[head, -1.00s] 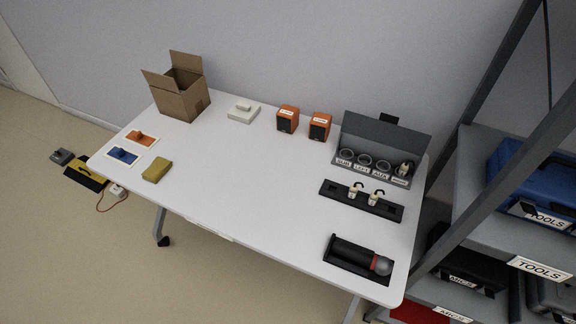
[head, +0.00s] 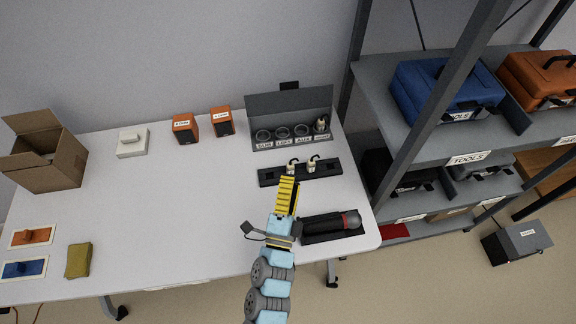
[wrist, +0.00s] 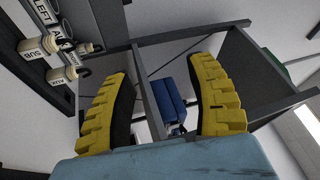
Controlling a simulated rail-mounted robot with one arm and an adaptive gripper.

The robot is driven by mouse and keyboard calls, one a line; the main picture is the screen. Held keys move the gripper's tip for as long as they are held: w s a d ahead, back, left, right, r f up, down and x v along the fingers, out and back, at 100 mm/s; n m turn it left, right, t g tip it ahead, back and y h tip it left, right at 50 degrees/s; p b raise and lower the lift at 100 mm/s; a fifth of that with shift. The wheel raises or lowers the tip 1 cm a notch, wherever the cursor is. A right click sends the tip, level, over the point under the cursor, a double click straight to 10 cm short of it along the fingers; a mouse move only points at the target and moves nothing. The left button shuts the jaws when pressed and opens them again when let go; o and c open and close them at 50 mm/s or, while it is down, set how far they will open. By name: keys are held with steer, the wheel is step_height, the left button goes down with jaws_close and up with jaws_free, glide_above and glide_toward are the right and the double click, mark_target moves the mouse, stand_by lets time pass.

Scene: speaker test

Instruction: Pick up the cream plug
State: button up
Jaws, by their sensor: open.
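Two cream plugs with dark hooked cords stand in a black tray (head: 265,179): a left one (head: 291,167) and a right one (head: 312,164). In the wrist view these look like the plug marked SUB (wrist: 45,43) and a plug with a label I read as AUX (wrist: 70,73). A third cream plug (head: 321,123) sits at the right end of the grey socket panel (head: 290,102). My gripper (head: 289,180) has yellow fingers and is in front of the left plug in the head view. In the wrist view my gripper (wrist: 158,70) is open and empty, with the plugs off to the left.
A black holder with a microphone (head: 349,219) lies at the table's front right. Orange speakers (head: 185,128) and a white block (head: 132,142) stand at the back. A cardboard box (head: 45,165) is at the left. A shelf with a blue case (head: 440,92) is at the right. The table's middle is clear.

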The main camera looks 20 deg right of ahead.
mark_target(291, 165)
steer(key=s+d+f+m+g+y+p, duration=0.1)
steer(key=s+f+m+g+y+p, duration=0.1)
steer(key=m+y, duration=0.45)
steer(key=s+d+f+m+g+y+p, duration=0.1)
steer(key=d+f+m+g+y, duration=0.15)
steer(key=m, duration=0.65)
steer(key=b+x, duration=0.2)
steer(key=x, duration=0.1)
steer(key=b+x, duration=0.3)
steer(key=x, duration=0.1)
steer(key=b+x, duration=0.2)
steer(key=x, duration=0.2)
steer(key=shift+w+a+f, duration=0.15)
steer(key=shift+w+a, duration=0.15)
steer(key=shift+a, duration=0.05)
steer(key=shift+a+f+b+x, duration=0.15)
steer(key=shift+b+x, duration=0.2)
steer(key=shift+x, duration=0.4)
steer(key=shift+a+f+b+x, duration=0.15)
steer(key=shift+b+x, duration=0.25)
steer(key=shift+x, duration=0.35)
steer(key=shift+a+b+x, duration=0.15)
steer(key=shift+b+x, duration=0.2)
steer(key=shift+x, duration=0.4)
steer(key=shift+w+d+f, duration=0.1)
steer(key=shift+w+f, duration=0.05)
steer(key=shift+w, duration=0.2)
